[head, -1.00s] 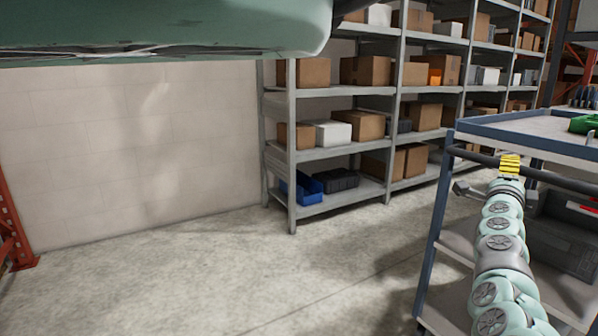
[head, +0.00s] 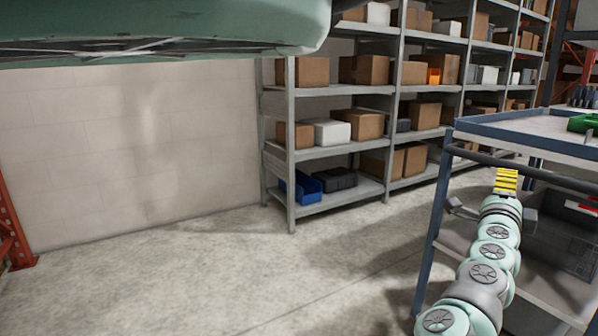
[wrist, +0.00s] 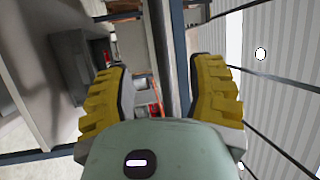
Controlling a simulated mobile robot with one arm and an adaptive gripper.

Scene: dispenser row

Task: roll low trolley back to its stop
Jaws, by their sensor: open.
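The low trolley (head: 433,235) stands at the right of the head view, with blue posts, a blue-rimmed top tray and a grey lower shelf. Its dark handle bar (head: 478,157) runs along the near side below the top tray. My gripper (head: 507,180), with yellow fingers, is at the handle bar, its tips just at or below it in the picture. In the wrist view my gripper (wrist: 160,80) is open, its two yellow pads well apart. A long bar passes through the gap in that picture. I cannot tell whether it lies between the pads. The trolley's stop is not identifiable.
A green bin (head: 583,123) sits on the trolley's top tray. A grey rack (head: 290,165) with boxes and a blue bin (head: 308,188) stands behind, left of the trolley. The concrete floor (head: 190,275) left of the trolley is clear.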

